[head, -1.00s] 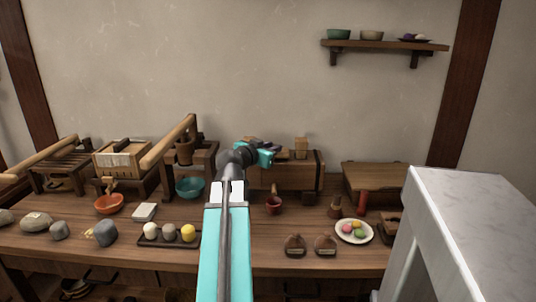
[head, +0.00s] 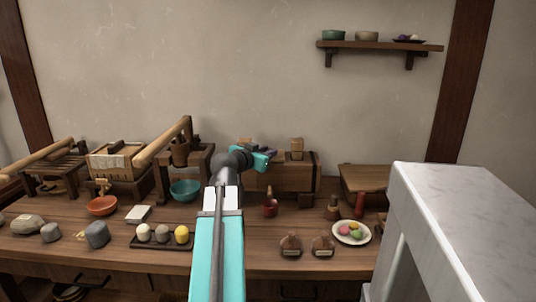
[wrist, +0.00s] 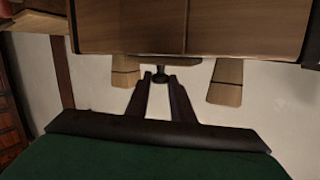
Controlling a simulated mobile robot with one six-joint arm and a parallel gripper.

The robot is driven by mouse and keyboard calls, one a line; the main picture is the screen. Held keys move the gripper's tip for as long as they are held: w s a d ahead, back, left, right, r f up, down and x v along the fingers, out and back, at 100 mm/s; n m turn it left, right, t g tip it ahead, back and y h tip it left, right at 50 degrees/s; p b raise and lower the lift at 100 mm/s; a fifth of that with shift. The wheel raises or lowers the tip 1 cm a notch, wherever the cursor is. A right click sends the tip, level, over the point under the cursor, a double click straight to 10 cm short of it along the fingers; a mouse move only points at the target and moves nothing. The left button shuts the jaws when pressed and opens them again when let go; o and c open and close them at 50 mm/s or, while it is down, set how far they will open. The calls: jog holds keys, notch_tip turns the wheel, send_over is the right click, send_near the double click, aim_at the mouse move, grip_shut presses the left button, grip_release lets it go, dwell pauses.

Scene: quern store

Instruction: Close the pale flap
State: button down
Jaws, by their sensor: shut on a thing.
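My gripper (wrist: 160,78) shows dark fingers on either side of a small dark knob in the wrist view, which looks upside down.
Two wooden blocks rise by the chest, left (head: 245,143) and right (head: 297,147). A teal bowl (head: 185,190) and a red cup (head: 270,207) stand near my arm. A white marble-topped counter (head: 450,215) fills the right.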

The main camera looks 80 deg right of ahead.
jog(key=c, duration=1.6)
grip_release()
jog(key=shift+s+a+f, duration=0.1)
jog(key=shift+f, duration=0.35)
jog(key=shift+r, duration=0.15)
jog(key=b+v, duration=0.7)
jog(key=v, duration=0.6)
jog(key=shift+w+a+r, duration=0.1)
jog(key=shift+w+a, duration=0.15)
jog(key=shift+a, duration=0.05)
jog(key=shift+r, duration=0.15)
